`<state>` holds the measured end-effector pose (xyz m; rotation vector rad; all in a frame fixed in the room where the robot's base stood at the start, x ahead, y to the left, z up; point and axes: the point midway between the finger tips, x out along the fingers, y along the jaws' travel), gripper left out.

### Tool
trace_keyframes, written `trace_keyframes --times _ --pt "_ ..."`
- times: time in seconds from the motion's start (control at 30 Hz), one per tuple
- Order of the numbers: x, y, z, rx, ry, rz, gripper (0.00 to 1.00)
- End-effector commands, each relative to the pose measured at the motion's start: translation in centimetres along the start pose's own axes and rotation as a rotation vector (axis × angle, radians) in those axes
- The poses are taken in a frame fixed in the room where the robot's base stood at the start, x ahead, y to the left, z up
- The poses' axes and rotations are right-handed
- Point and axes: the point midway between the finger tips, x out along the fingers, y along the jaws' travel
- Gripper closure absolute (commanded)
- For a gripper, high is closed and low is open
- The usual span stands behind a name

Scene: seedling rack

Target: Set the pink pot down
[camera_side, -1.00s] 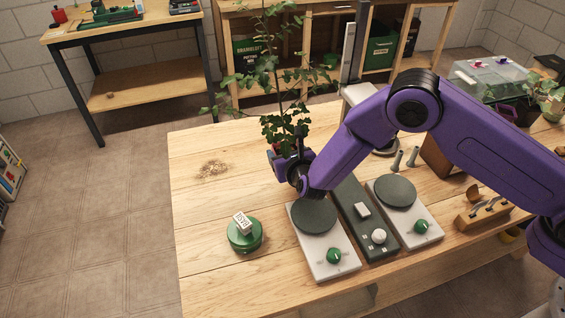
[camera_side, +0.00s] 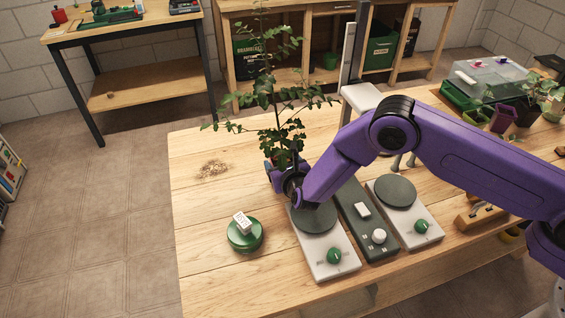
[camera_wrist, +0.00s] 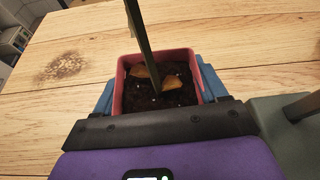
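The pink pot (camera_wrist: 117,84) is square, holds dark soil and a green stem, and sits upright between the blue fingers of my gripper (camera_wrist: 157,88) in the wrist view. The fingers are close against both sides of the pot. In the side view my gripper (camera_side: 283,172) is low at the table's left part, just behind the left hotplate (camera_side: 316,218). The tall leafy plant (camera_side: 277,100) rises above it. The pot is mostly hidden there by my gripper. I cannot tell whether its base touches the table.
A green round disc (camera_side: 245,238) with a white labelled block stands front left. A dark grey box (camera_side: 366,222) and a second hotplate (camera_side: 397,192) stand to the right. Bare wood (camera_side: 212,200) lies left of my gripper. Other pots and a clear-lidded tray (camera_side: 490,75) are back right.

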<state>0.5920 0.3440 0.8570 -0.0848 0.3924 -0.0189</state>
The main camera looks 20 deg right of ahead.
Motion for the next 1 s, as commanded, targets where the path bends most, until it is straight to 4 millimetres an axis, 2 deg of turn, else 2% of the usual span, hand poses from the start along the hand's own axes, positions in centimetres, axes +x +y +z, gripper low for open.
trace_keyframes --times 0.03,0.07,0.47,0.67,1.0 --pt "0.0 0.0 0.0 0.000 0.000 0.000 0.11" --pt "0.0 0.0 0.0 0.000 0.000 0.000 0.05" --pt "-0.3 0.0 0.3 -0.001 0.001 0.001 0.05" --pt "-2.7 0.0 0.3 -0.002 0.002 0.002 0.05" --pt "-8.8 0.0 0.3 -0.003 0.001 0.003 0.05"
